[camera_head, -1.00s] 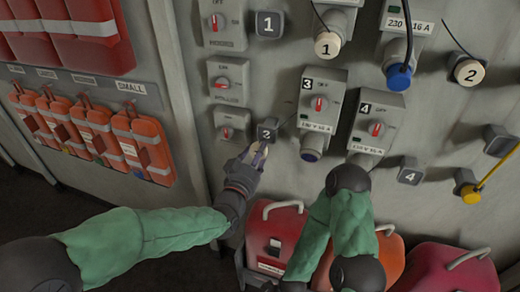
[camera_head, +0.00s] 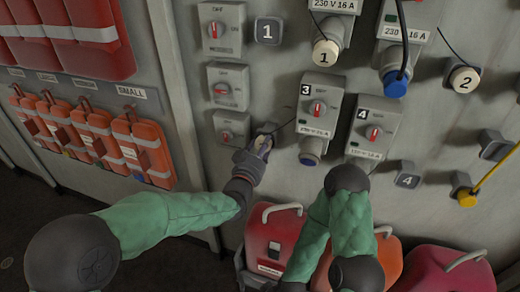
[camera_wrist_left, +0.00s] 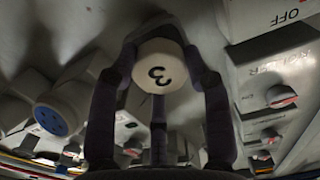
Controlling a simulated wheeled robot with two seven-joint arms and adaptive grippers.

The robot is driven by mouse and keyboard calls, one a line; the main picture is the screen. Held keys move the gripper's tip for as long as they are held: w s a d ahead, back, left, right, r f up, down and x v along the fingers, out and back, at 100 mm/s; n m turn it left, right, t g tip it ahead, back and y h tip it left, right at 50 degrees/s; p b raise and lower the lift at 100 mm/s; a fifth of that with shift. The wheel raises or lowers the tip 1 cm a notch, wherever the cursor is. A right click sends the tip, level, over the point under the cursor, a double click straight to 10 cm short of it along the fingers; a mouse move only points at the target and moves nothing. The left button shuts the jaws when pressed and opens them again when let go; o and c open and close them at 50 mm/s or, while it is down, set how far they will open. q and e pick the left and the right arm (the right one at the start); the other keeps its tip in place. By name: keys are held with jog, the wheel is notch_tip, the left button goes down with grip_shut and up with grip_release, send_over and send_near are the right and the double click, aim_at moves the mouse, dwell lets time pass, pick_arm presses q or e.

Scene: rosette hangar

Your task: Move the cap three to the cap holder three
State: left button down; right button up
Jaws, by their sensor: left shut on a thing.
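My left gripper (camera_head: 258,153) is shut on cap three, a round pale cap with a black 3. Cap three (camera_wrist_left: 158,68) faces the camera between the fingers in the left wrist view. In the head view a small pale part of the cap shows at the fingertips. The gripper is close to the wall at the dark square cap holder (camera_head: 269,128), which it mostly covers. I cannot tell whether the cap touches the holder. A thin cord runs from there toward socket box 3 (camera_head: 319,104). My right arm is folded in front, its gripper out of view.
Switch boxes (camera_head: 229,86) are close left of the gripper. Cap holder 1 (camera_head: 268,31) is above, cap holder 4 (camera_head: 406,175) to the right. Red cases (camera_head: 273,238) stand below, and orange pouches (camera_head: 143,148) hang at left.

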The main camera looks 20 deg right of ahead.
pick_arm(q)
jog(key=shift+b, duration=1)
dwell(1.1)
jog(key=shift+w+d, duration=0.35)
jog(key=shift+w, duration=0.15)
dwell(0.3)
jog(key=shift+c, duration=2.3)
grip_release()
